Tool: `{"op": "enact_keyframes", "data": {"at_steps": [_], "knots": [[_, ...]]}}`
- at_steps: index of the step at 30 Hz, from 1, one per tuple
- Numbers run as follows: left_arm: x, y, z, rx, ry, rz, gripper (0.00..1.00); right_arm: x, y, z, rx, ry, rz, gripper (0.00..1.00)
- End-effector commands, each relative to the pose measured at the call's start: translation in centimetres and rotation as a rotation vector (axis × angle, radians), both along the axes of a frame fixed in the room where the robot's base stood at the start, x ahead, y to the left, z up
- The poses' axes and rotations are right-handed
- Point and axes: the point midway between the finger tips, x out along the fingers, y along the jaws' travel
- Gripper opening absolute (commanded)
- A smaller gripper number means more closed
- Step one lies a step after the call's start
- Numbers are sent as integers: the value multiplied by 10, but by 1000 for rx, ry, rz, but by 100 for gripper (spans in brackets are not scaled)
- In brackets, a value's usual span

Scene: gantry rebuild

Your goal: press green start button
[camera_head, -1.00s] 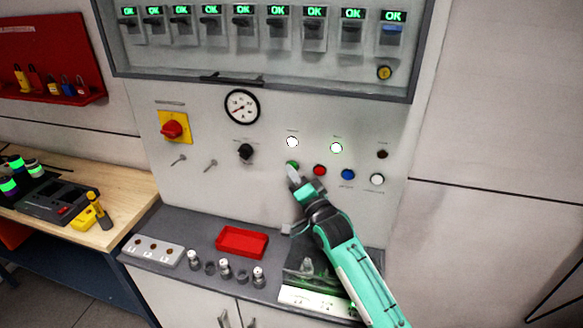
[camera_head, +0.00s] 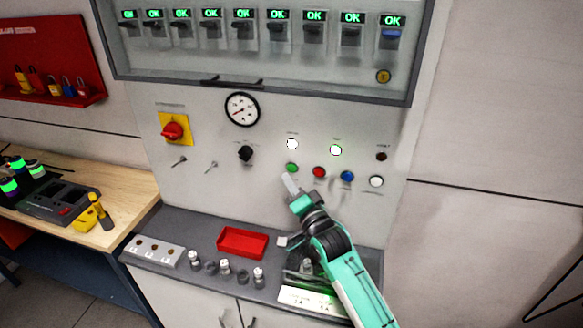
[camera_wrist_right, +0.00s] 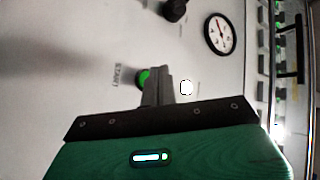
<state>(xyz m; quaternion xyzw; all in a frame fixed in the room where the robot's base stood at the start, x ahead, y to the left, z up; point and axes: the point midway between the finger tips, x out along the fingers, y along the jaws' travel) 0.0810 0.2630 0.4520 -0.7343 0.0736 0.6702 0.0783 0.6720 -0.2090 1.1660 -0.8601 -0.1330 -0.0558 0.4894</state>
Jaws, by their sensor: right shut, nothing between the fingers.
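The green start button (camera_head: 292,168) is on the grey control panel, left of a red button, and shows whole in the head view. It also shows in the right wrist view (camera_wrist_right: 144,78), beside the word START and partly covered by the fingers. My right gripper (camera_head: 288,180) is shut and empty. Its fingertips are just below and left of the green button in the head view, apart from it in the picture. The closed fingers also show in the right wrist view (camera_wrist_right: 158,75). My left gripper is not in view.
Red (camera_head: 319,172), blue (camera_head: 347,176) and white (camera_head: 376,181) buttons sit right of the green one. A black knob (camera_head: 245,153) and a gauge (camera_head: 242,109) are to the left. A shelf below holds a red tray (camera_head: 242,255) and small parts.

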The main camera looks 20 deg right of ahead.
Motion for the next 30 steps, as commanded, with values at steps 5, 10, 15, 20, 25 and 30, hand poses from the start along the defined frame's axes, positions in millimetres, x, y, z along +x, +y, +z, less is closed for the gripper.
{"op": "enact_keyframes", "data": {"at_steps": [5, 10, 15, 20, 25, 30], "knots": [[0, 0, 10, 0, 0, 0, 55, -16, 11, 2, 1, 2, 1, 0], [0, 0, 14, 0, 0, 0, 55, -27, 18, 1, 0, 1, -1, 0], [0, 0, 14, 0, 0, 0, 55, -29, 19, 1, -1, 0, 0, 0], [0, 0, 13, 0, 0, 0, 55, -29, 19, 0, -1, 0, 0, 0], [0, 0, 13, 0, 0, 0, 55, -29, 19, 0, 0, 0, 0, 0], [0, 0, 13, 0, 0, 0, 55, -29, 19, 0, 0, 0, 0, 0]]}}
